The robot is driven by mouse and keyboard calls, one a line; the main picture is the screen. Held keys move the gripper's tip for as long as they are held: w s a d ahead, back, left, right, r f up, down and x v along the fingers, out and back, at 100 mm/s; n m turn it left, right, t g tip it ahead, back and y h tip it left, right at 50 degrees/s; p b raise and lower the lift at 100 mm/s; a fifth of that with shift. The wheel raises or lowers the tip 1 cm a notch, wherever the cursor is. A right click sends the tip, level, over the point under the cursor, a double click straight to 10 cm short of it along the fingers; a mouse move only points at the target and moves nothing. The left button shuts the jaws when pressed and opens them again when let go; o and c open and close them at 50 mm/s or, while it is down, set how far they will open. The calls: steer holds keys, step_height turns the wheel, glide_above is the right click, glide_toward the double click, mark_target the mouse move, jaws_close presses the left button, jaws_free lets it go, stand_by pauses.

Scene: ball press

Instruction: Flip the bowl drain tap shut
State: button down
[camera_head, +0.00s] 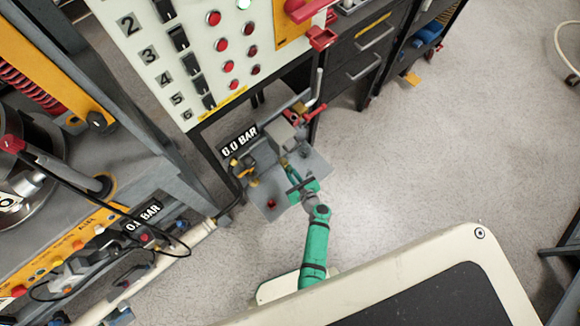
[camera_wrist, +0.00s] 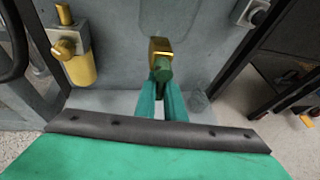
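A brass tap (camera_wrist: 159,47) with a short green handle (camera_wrist: 162,70) is mounted on the grey front wall, straight ahead in the wrist view; I take it for the bowl drain tap. My gripper (camera_wrist: 161,86) has its two green fingers pointing at it, with their tips at or just below the green handle. The fingers are close together with a narrow gap. I cannot tell whether they touch or hold the handle. In the head view my gripper (camera_head: 288,171) reaches in over the grey tray, and the tap is too small to make out clearly.
A panel of red buttons (camera_head: 190,45) is above. Open floor (camera_head: 430,150) lies to the right.

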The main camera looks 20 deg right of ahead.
steer(key=shift+s+d+f, duration=0.1)
stand_by(0.3)
steer(key=shift+d+n+t+h, duration=0.2)
steer(key=shift+n+t+h, duration=0.15)
steer(key=shift+n, duration=0.25)
steer(key=shift+w+d+r+n+t+h, duration=0.1)
steer(key=shift+d+r+n+t+h, duration=0.35)
steer(key=shift+n+t, duration=1.1)
steer(key=shift+w+d+r+n+t+h, duration=0.15)
steer(key=shift+d+r+n+t+h, duration=0.3)
steer(key=shift+n, duration=2.2)
steer(key=shift+w+d+r+n+t+h, duration=0.1)
steer(key=shift+d+r+n+t+h, duration=0.6)
steer(key=shift+n, duration=1.4)
steer(key=shift+a+f+t+y, duration=0.1)
steer(key=shift+a+t+y, duration=0.15)
steer(key=shift+a, duration=0.05)
steer(key=c, duration=1.9)
jaws_free()
steer(key=shift+o, duration=0.3)
steer(key=shift+a, duration=0.1)
